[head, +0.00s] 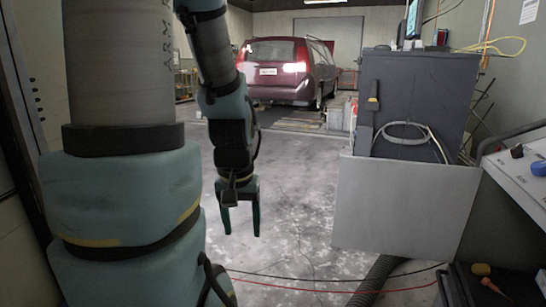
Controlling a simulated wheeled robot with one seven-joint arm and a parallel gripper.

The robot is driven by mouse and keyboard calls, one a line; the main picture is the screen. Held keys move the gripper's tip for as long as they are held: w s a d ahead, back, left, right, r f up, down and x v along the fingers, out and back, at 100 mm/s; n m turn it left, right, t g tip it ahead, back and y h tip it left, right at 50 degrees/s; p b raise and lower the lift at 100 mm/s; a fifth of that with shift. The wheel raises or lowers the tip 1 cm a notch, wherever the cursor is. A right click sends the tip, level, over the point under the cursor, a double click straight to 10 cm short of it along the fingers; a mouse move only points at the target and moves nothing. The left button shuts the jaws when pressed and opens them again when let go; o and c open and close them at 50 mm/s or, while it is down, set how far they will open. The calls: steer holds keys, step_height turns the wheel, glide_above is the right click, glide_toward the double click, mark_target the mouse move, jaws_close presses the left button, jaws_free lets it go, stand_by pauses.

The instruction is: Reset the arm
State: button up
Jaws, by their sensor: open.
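My arm comes down from the top left of the head view, with its teal and grey links filling much of the left side. My gripper (241,219) hangs below the wrist, pointing down over the concrete floor. Its two dark fingers are apart, with nothing between them. It touches nothing that I can see.
A dark red van (288,70) stands at the back. A dark grey cabinet (412,90) with a light grey panel (405,210) stands to the right. A control console (520,175) is at the right edge. Cables (330,289) cross the floor (290,200), otherwise clear around my gripper.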

step_height(320, 180, up, 21)
steer(key=p, duration=1.8)
steer(key=shift+f, duration=0.2)
